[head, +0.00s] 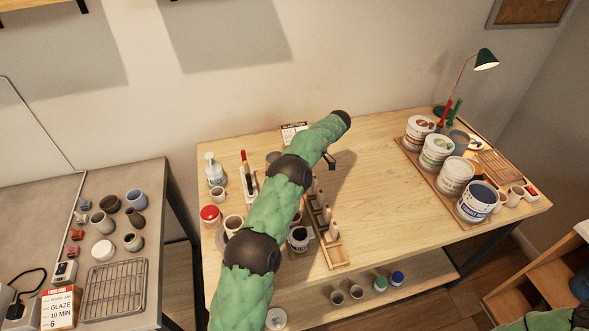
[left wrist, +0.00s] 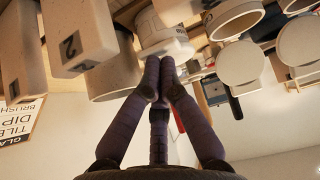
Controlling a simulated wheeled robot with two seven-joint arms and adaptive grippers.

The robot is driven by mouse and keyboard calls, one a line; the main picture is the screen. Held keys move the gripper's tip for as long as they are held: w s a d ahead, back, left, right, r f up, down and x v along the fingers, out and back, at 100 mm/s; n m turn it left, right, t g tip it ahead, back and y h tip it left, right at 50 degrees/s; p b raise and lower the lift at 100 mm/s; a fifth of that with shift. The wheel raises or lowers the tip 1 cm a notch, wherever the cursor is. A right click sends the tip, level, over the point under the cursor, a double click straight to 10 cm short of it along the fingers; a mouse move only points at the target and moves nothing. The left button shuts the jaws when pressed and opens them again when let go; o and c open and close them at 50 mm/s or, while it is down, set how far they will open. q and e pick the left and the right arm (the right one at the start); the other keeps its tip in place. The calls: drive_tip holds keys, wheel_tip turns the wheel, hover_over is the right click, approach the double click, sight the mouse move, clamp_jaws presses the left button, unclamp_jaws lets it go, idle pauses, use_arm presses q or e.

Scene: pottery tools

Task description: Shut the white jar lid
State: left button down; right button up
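In the left wrist view, which is upside down, my left gripper (left wrist: 163,65) has its dark fingers drawn together at the tips. The tips are right at the pale rim of a white jar (left wrist: 155,28) with printing on its side; I cannot tell whether they touch it or its lid. In the head view my green left arm crosses the middle of the table and hides much around it; its gripper is not clearly visible there. Which lid is the task's is unclear. My right gripper is out of view.
A wooden rack with upright pieces (head: 340,257) stands beside the jar. Several large tubs, one of them blue-labelled (head: 478,203), fill a tray at the right. The right-centre tabletop is clear.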

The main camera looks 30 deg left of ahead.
use_arm(q)
wheel_tip(320, 180, up, 10)
idle(0.7)
